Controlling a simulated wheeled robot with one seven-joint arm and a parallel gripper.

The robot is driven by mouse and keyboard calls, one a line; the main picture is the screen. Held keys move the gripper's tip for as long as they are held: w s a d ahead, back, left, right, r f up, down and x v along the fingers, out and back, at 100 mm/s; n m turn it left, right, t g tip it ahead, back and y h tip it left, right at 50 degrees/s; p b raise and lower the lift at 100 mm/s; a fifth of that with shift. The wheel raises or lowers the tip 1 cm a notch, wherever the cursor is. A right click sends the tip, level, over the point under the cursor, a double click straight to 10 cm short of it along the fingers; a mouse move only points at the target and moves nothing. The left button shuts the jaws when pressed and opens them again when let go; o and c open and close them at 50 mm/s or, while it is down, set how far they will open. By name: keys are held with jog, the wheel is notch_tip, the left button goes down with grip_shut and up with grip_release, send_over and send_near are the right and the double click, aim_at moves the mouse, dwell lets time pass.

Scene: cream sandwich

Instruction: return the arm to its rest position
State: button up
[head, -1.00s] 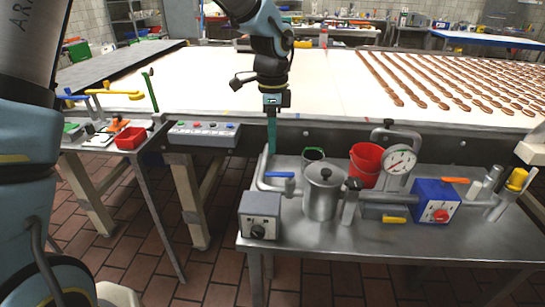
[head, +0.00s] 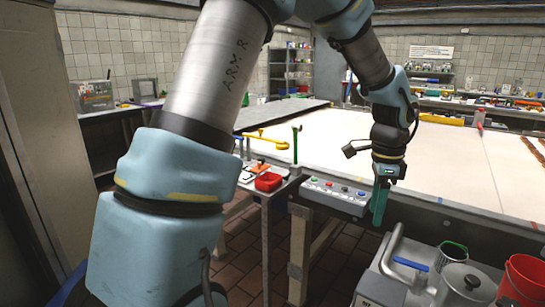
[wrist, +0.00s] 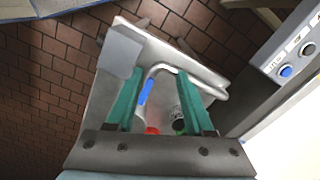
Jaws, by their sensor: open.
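My arm (head: 205,95) crosses the head view from the lower left, arches over the top and hangs down at the right. My gripper (head: 379,205) points downward with green fingers, in front of the conveyor edge and just right of the button panel. In the wrist view both green fingers stand apart around my gripper's empty gap (wrist: 160,95). The gripper is open with nothing between the fingers. Below it the wrist view shows the metal side table with a bent pipe and a blue-handled valve (wrist: 146,91).
The button panel (head: 336,195) is close left of the gripper. The pale conveyor belt (head: 455,160) lies behind. A small table with a red tray (head: 268,182) is at left.

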jog(key=w+a+n, duration=0.3)
jog(key=a+n, duration=0.7)
jog(key=a, duration=1)
jog(key=s+a+n, duration=0.2)
jog(key=a+n, duration=0.3)
jog(key=a, duration=0.1)
jog(key=s+a+f+n+t, duration=0.1)
jog(key=s+a+n, duration=0.1)
jog(key=a+n, duration=0.3)
jog(key=shift+s+a+f, duration=0.15)
jog(key=shift+s+a, duration=0.15)
jog(key=shift+a, duration=0.85)
